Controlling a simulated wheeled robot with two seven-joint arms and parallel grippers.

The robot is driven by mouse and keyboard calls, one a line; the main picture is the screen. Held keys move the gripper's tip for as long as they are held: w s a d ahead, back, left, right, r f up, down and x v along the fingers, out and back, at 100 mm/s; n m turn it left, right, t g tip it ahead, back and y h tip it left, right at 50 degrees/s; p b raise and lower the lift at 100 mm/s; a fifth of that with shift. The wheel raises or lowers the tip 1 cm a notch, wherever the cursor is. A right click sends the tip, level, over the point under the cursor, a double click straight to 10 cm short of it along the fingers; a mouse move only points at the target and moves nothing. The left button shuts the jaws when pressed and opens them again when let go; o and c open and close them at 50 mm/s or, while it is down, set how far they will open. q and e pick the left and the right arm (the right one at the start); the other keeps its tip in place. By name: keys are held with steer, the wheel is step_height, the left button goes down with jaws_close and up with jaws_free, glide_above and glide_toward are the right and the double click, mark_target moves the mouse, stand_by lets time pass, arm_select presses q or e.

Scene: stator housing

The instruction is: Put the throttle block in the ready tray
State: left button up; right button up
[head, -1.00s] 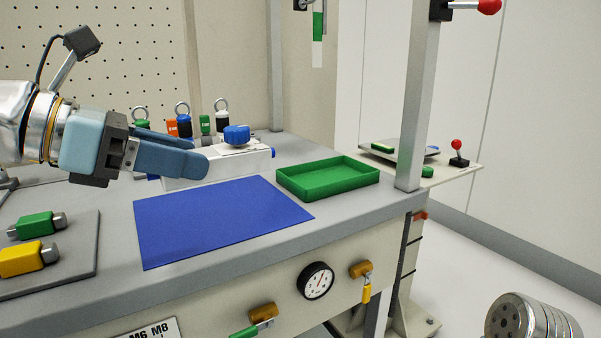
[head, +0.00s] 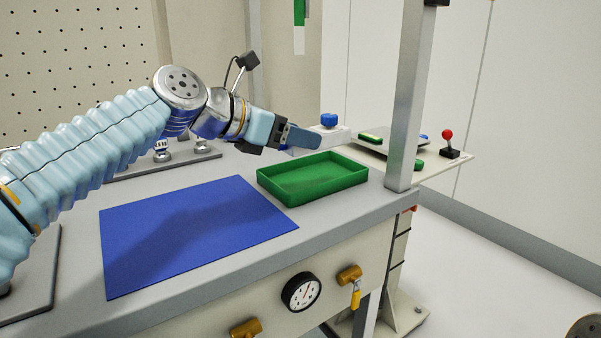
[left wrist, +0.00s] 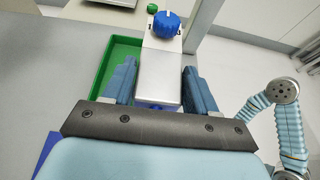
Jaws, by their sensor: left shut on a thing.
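The throttle block is a white block (head: 338,138) with a blue knob (head: 328,120) on top. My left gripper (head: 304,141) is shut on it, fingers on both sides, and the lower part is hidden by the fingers. In the left wrist view the block (left wrist: 158,72) sits between the fingers (left wrist: 160,84), knob at the far end. The green tray (head: 313,197), likely the ready tray, is empty on the bench, just in front of the block in the head view. In the left wrist view the tray (left wrist: 97,82) shows lower and left of the block. My right gripper is out of view.
A blue mat (head: 190,235) lies left of the tray. A grey upright post (head: 412,95) stands at the tray's right. Beyond it is a side shelf (head: 440,165) with a red-knobbed lever (head: 448,142). A grey rack (head: 165,162) is behind my arm.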

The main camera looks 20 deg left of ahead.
arm_select(q)
steer(key=b, duration=0.1)
glide_above(293, 186)
steer(key=f, duration=0.5)
steer(key=shift+s+d+f, duration=0.1)
steer(key=shift+d, duration=0.15)
steer(key=shift+w+a+f+b, duration=0.15)
steer(key=shift+f+b, duration=0.35)
steer(key=shift+f, duration=0.4)
steer(key=shift+w+d+f+b, duration=0.15)
steer(key=shift+f+b, duration=0.35)
steer(key=shift+f, duration=0.4)
steer(key=shift+a+f, duration=0.1)
steer(key=o, duration=1.5)
steer(key=shift+f, duration=0.1)
steer(key=shift+o, duration=0.2)
steer(key=shift+s+a+r, duration=0.15)
steer(key=shift+s+r, duration=0.05)
steer(key=shift+r, duration=0.05)
steer(key=v, duration=1.1)
steer(key=shift+s+a+r+p, duration=0.1)
steer(key=shift+s+r+p, duration=0.1)
steer(key=shift+p, duration=0.1)
